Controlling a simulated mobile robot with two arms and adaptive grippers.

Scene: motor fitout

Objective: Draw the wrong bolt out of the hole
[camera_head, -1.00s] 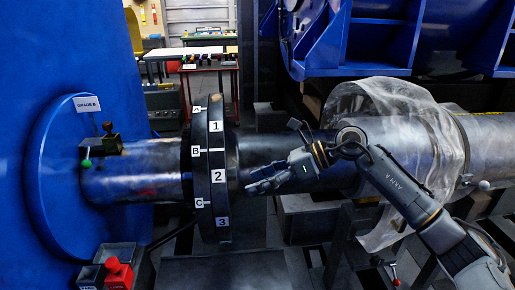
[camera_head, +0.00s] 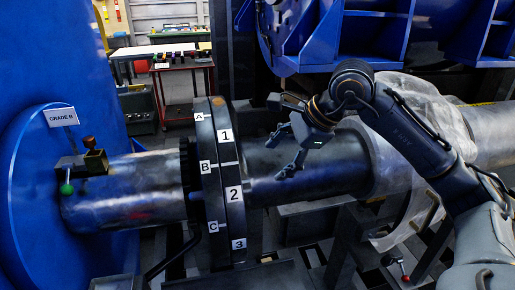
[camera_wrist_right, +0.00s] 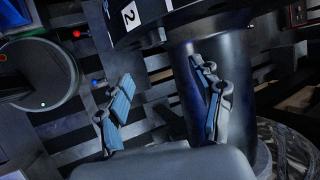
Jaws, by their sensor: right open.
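The flange pair (camera_head: 222,215) carries labels A, B, C on its left ring and 1, 2, 3 on its right ring. My right gripper (camera_head: 279,137) is wide open and empty, right of the flange and in front of the dark shaft (camera_head: 330,178), apart from the flange. In the right wrist view the two blue-padded fingers (camera_wrist_right: 165,98) are spread, with the flange (camera_wrist_right: 160,12) and its label 2 beyond them. My left gripper is not in view.
A sign reading GRADE B (camera_head: 61,117) stands at the left by a block with a green knob (camera_head: 66,188). Clear wrapping (camera_head: 430,105) covers the shaft behind my right arm. A red table (camera_head: 180,66) with small items is at the back.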

